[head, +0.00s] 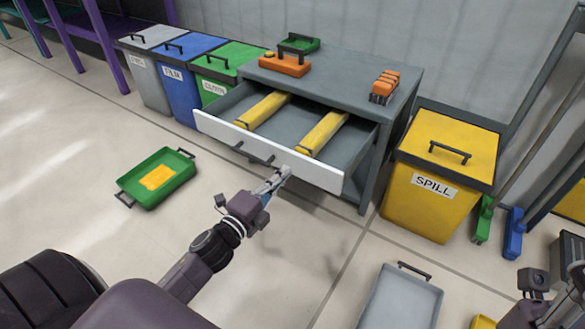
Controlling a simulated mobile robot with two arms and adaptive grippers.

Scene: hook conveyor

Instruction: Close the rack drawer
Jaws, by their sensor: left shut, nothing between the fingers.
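The rack drawer (325,177) is pulled far out of the grey rack (345,68). It has a white front and a dark handle (254,155). Two yellow bars (323,134) with dark handles lie inside it. My left gripper (283,173) is shut and empty, with its tips at the drawer's white front, right of the handle. I cannot tell whether they touch it. Part of my right arm (533,285) shows at the lower right corner; the fingers of my right gripper cannot be made out clearly.
A yellow spill bin (431,211) stands right of the rack. Grey, blue and green bins (186,96) stand left of it. A green tray (178,187) with a yellow item and a grey tray (400,300) lie on the floor. Orange items (284,66) sit on the rack top.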

